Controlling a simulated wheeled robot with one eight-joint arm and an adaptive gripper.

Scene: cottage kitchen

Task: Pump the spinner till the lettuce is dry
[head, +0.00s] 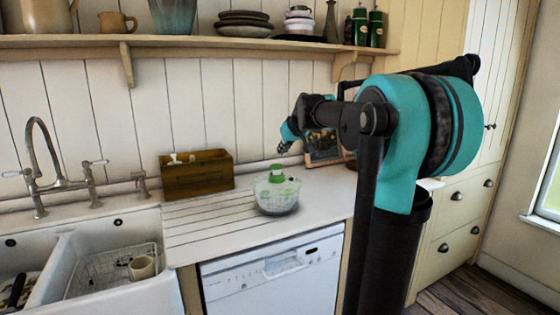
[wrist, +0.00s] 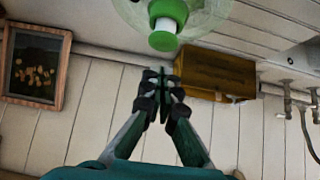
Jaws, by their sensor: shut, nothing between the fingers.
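The salad spinner (head: 276,198) stands upright on the counter. It has a clear bowl and lid, with a green pump knob (head: 276,173) on top. My gripper (head: 284,146) is shut and empty, above the spinner and apart from it. In the wrist view the shut fingertips (wrist: 163,76) lie just below the green knob (wrist: 165,28) in the picture, with a gap between them. The spinner's clear lid (wrist: 207,17) is cut off by the top edge there. The lettuce cannot be made out clearly through the bowl.
A wooden box (head: 197,174) stands at the wall left of the spinner. A framed picture (head: 324,148) leans behind my arm. The sink (head: 125,240) with a cup (head: 141,267) is at left. A shelf (head: 200,43) runs above. The grooved drainboard (head: 205,225) is clear.

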